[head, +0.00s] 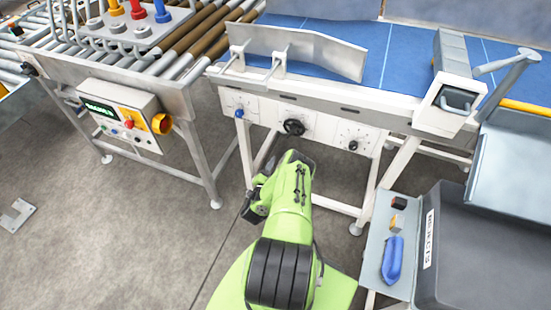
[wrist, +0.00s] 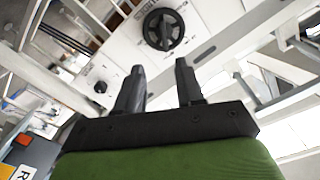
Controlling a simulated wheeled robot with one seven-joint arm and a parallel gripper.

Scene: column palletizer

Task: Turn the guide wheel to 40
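The guide wheel, a black spoked handwheel (head: 293,127), is on the white front panel of the blue conveyor. In the wrist view the wheel (wrist: 164,30) lies ahead of the fingertips, near the top of the picture. My gripper (wrist: 159,66) is open, with a clear gap between its two dark fingers and nothing in it. It looks apart from the wheel. In the head view my green arm reaches toward the panel and hides the fingers. The scale markings around the wheel are too small to read.
A blue knob (head: 239,113) and a small black knob (head: 353,145) flank the wheel. White guide rails (head: 300,48) stand above the belt (head: 405,55). A control box (head: 122,115) is at left. A grey rejects bin (head: 475,255) is at right. Floor at left is mostly open.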

